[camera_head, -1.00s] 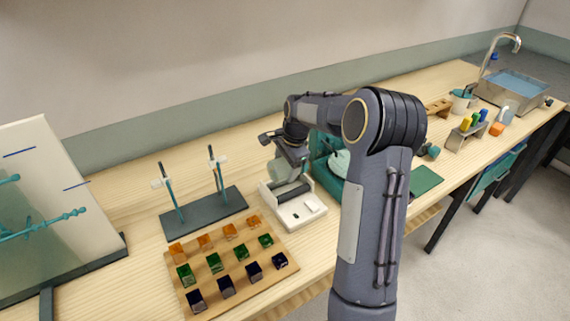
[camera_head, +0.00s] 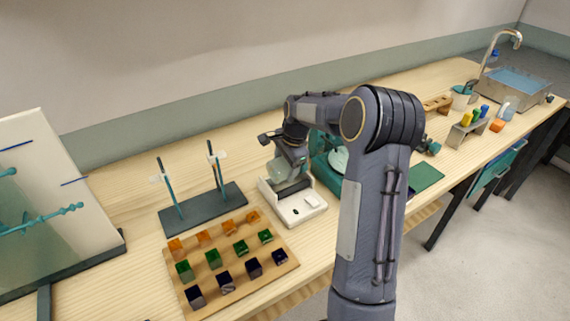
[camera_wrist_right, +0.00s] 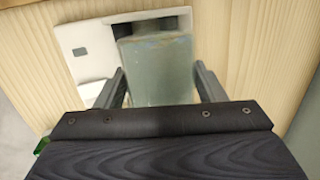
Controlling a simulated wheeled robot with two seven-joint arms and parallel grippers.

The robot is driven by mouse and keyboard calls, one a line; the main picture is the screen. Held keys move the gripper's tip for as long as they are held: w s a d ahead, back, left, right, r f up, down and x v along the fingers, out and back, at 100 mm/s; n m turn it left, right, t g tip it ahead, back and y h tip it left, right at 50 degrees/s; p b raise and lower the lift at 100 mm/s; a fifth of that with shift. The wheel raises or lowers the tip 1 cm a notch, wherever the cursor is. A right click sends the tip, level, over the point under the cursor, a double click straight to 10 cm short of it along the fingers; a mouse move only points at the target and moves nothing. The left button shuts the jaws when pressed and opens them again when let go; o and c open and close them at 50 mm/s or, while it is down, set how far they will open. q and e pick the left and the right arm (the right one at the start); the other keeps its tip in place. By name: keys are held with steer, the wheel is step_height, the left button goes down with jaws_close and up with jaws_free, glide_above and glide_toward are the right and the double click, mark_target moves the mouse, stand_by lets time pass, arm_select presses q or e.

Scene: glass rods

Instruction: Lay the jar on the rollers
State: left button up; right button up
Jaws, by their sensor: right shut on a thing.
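The jar (camera_wrist_right: 155,68) is a grey-green glass cylinder between the two fingers of my right gripper (camera_wrist_right: 158,88) in the wrist view. My right gripper is shut on it. In the head view the jar (camera_head: 279,173) hangs under the gripper (camera_head: 291,162), at the rear of the roller machine. The machine is a white base (camera_head: 303,211) with dark rollers (camera_head: 293,188); its white base also shows in the wrist view (camera_wrist_right: 88,48), partly behind the jar. I cannot tell whether the jar touches the rollers. My left gripper is not in view.
A dark stand with two upright rods (camera_head: 207,212) is left of the machine. A wooden board (camera_head: 240,284) with several coloured cubes lies in front of it. A teal device (camera_head: 322,165) stands close on the right, partly hidden by my arm.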

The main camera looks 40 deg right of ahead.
steer(key=shift+s+b+x, duration=0.25)
steer(key=shift+b+x, duration=0.55)
steer(key=shift+x, duration=0.45)
steer(key=shift+d+f, duration=0.1)
steer(key=o, duration=1.3)
steer(key=shift+v, duration=3.95)
